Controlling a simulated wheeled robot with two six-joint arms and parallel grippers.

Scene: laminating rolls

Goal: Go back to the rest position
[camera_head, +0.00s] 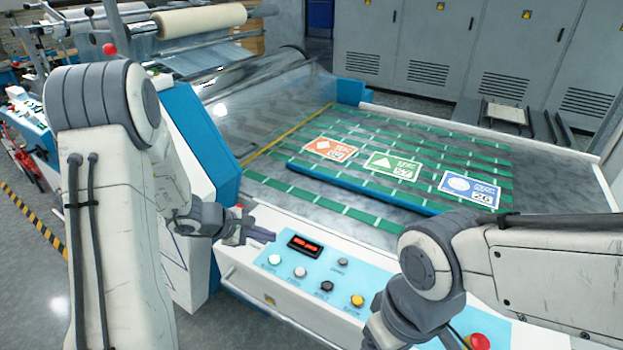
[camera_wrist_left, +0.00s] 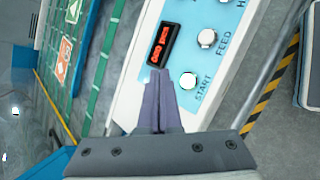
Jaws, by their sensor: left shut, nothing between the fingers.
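My left gripper (camera_head: 262,236) is shut and empty in the head view. It hangs over the left end of the machine's control panel (camera_head: 318,272), left of the red digital display (camera_head: 304,246). In the left wrist view the closed fingers (camera_wrist_left: 160,108) point at the panel near the display (camera_wrist_left: 163,45) and the START button (camera_wrist_left: 188,80). I cannot tell whether the fingertips touch the panel. My right arm comes in from the right over the panel's right part. Its gripper fingers do not show.
The laminating machine's bed (camera_head: 365,150) holds an orange card (camera_head: 330,149), a green card (camera_head: 394,166) and a blue card (camera_head: 469,189) in a row. A yellow button (camera_head: 357,300) and a red button (camera_head: 477,341) sit on the panel. Grey cabinets (camera_head: 430,50) stand behind.

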